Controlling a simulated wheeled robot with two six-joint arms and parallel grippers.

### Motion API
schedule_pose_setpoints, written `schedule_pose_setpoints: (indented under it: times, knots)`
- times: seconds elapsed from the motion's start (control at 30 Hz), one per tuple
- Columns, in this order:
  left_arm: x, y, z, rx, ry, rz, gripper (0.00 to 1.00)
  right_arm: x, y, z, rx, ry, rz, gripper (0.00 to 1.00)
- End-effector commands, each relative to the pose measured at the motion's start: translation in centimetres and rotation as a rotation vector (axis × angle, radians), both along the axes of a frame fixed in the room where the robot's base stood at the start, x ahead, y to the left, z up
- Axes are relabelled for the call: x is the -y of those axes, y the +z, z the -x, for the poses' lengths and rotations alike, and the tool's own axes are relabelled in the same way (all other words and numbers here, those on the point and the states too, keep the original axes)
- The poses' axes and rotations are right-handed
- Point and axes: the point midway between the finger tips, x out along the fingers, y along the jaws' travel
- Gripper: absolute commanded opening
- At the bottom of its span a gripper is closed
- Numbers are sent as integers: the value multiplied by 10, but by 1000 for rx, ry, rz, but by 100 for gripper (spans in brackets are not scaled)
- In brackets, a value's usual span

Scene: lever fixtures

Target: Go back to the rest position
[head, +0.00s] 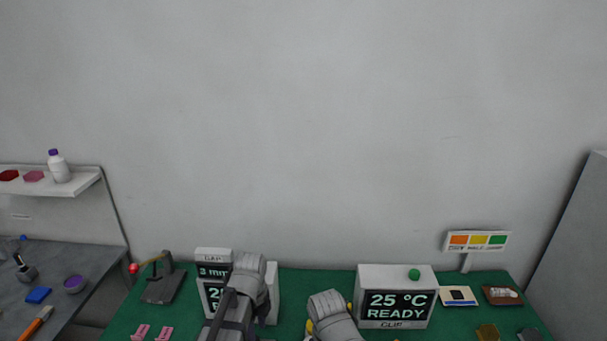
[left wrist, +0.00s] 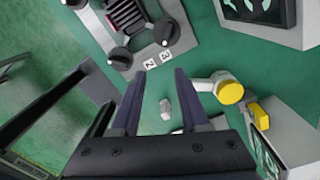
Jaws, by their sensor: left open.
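My left gripper (left wrist: 160,74) is open in the left wrist view, its two dark fingers apart over the green surface. A small pale grey piece (left wrist: 165,109) shows between the fingers, lower down; nothing is seen gripped. In the head view my left arm (head: 240,300) covers part of a display box (head: 213,256), and its fingers are hidden. My right arm's grey link (head: 330,312) shows at the bottom middle of the head view; its gripper does not show. A dark lever fixture (head: 163,285) with a red ball stands on the left of the green table.
A "25 °C READY" box (head: 366,278) stands right of centre on the green table (head: 315,281). A sign with coloured squares (head: 476,241) stands at the back right. Black knobs (left wrist: 166,31) and a white part with a yellow cap (left wrist: 230,92) lie near my left fingers.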

Motion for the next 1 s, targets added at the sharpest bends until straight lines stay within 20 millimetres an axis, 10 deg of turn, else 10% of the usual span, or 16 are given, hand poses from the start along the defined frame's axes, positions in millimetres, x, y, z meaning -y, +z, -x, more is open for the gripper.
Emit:
schedule_pose_setpoints:
  times: [0.6, 1.0]
  knots:
    - [64, 1, 94, 61, 1346, -84, 45, 0, 0, 0, 0, 0, 0, 50]
    - [73, 1, 113, 96, 1685, -97, 45, 0, 0, 0, 0, 0, 0, 50]
